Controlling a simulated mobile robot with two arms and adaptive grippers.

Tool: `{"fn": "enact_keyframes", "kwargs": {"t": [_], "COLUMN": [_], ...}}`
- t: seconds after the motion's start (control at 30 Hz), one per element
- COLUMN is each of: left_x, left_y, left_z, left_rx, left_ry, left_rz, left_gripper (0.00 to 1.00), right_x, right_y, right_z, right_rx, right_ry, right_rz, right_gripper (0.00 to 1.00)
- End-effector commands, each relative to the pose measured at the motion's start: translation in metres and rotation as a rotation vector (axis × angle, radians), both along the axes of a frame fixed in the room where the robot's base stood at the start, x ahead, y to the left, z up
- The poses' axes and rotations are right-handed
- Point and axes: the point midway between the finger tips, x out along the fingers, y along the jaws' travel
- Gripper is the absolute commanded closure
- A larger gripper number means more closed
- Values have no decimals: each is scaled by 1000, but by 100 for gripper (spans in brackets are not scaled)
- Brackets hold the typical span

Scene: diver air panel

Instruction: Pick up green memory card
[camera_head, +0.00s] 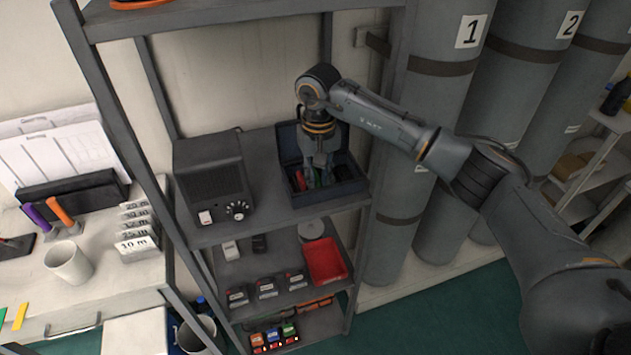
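My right gripper (318,172) points down into an open dark box (329,193) on the upper shelf, its fingers partly below the rim. Something green (311,181) shows small and dark in the box by the fingertips; I cannot tell for sure that it is the green memory card, nor whether the fingers hold it. A red item (299,181) lies just left of the fingers. The gripper itself hides part of the box's contents. My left gripper is not in view.
A black radio-like unit (213,178) stands left of the box. Lower shelves hold a red tray (325,261), several dark labelled blocks (267,288) and small coloured items (273,337). Tall grey cylinders (430,140) stand at right. A white mug (69,262) is on the left desk.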

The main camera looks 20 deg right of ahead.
Motion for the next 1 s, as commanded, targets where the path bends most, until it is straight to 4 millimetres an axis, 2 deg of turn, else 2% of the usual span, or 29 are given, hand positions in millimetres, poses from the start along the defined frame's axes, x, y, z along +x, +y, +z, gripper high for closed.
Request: {"fn": "enact_keyframes", "kwargs": {"t": [0.03, 0.13, 0.23, 0.5, 0.67, 0.83, 1.0], "left_x": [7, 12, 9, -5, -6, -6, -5], "left_y": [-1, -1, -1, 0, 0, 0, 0], "left_z": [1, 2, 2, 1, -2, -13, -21], "left_rx": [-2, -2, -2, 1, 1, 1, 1], "left_ry": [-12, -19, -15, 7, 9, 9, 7], "left_rz": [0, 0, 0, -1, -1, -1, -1], "left_gripper": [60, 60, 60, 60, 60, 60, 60], "right_x": [0, 0, 0, 0, 0, -3, -2], "right_y": [0, 0, 0, 0, 0, 0, 0], "right_z": [1, 1, 1, 2, 2, 7, 36], "right_rx": [1, 0, 0, 0, 0, 1, 0], "right_ry": [-1, -1, -1, -1, -2, -5, -7], "right_rz": [0, 0, 0, 0, 0, 2, 0], "right_gripper": [79, 81, 100, 100, 100, 100, 100]}}
